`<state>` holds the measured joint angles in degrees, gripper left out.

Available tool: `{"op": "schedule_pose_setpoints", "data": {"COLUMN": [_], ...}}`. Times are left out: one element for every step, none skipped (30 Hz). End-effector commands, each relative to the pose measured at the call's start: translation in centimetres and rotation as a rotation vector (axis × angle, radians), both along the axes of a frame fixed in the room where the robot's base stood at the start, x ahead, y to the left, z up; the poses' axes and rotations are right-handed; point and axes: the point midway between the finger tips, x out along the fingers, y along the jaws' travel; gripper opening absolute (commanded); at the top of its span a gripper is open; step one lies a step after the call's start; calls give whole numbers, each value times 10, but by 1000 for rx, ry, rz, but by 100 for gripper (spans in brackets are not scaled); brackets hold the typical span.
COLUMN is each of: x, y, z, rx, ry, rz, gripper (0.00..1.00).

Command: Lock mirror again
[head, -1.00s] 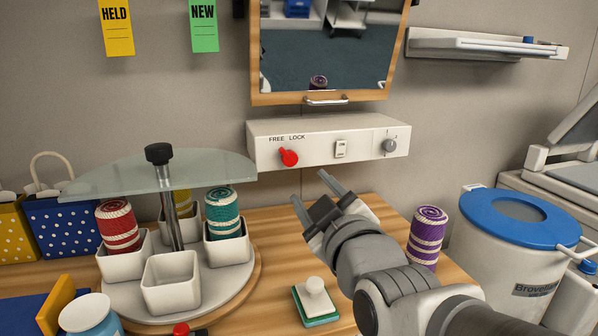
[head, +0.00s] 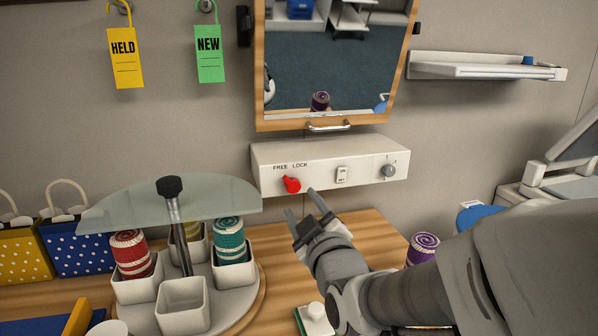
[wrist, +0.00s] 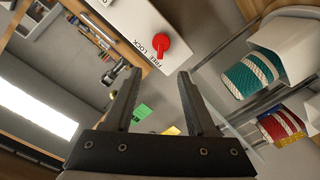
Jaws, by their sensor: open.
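The mirror (head: 340,75) in a wooden frame is on the wall, with a metal handle at its lower edge. Below it is a white control box (head: 320,157) with a red knob (head: 292,184) under the words FREE and LOCK. The red knob (wrist: 161,45) also shows in the wrist view, beyond the fingertips. My gripper (head: 303,205) is open and empty, just below and slightly right of the knob, apart from it.
A round stand with white cups (head: 183,304), yarn rolls and a half-round glass shelf (head: 170,210) is to the left. A purple roll (head: 422,248) stands right, partly behind my arm. A rocker switch (head: 341,174) and a grey dial (head: 389,170) are on the box.

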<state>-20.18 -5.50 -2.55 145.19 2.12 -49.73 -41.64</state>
Motion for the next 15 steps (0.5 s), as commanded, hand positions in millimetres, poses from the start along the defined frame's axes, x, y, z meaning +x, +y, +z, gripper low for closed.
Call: {"op": "schedule_pose_setpoints", "data": {"x": [3,5,7,8,9,11,12,14,15,16,17,19,20,25,35], "y": [1,1,2,2,3,3,3,4,4,5,5,5,6,7,10], "z": [5,4,5,4,4,4,4,5,4,4,4,4,3,1,-1], "rx": [-1,-1,-1,-1,-1,-1,-1,-1,-1,-1,-2,-1,-3,-2,0], "ry": [5,5,5,5,5,5,5,5,5,4,5,4,5,2,1], "rz": [0,0,0,0,0,0,0,0,0,0,0,0,0,1,1], "gripper": [57,57,57,57,57,57,57,57,57,57,57,57,57,57,57]}}
